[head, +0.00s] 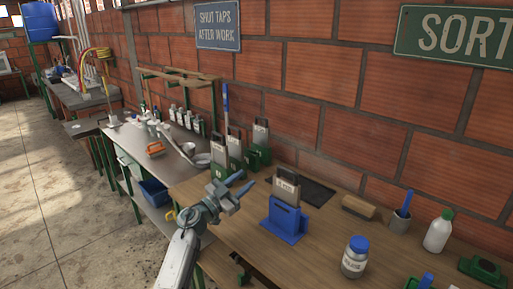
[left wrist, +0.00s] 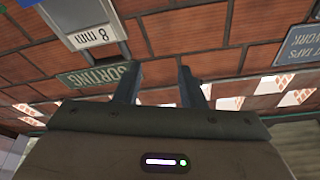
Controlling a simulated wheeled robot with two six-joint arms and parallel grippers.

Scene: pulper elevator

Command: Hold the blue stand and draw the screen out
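The blue stand (head: 284,222) stands upright on the wooden bench, right of centre in the head view. The screen (head: 287,187), a grey plate with a dark handle frame on top and a pale label, sits upright in the stand's slot. In the left wrist view the screen (left wrist: 86,24) shows upside down at top left, with its label reading 8 mm. My left gripper (head: 248,181) is open and empty, left of the stand and apart from it. Its two fingers (left wrist: 160,72) are spread in the left wrist view. My right gripper is not in view.
A dark mat (head: 314,192) lies behind the stand. Green stands with grey plates (head: 219,153) are at the back left. Bare bench lies in front.

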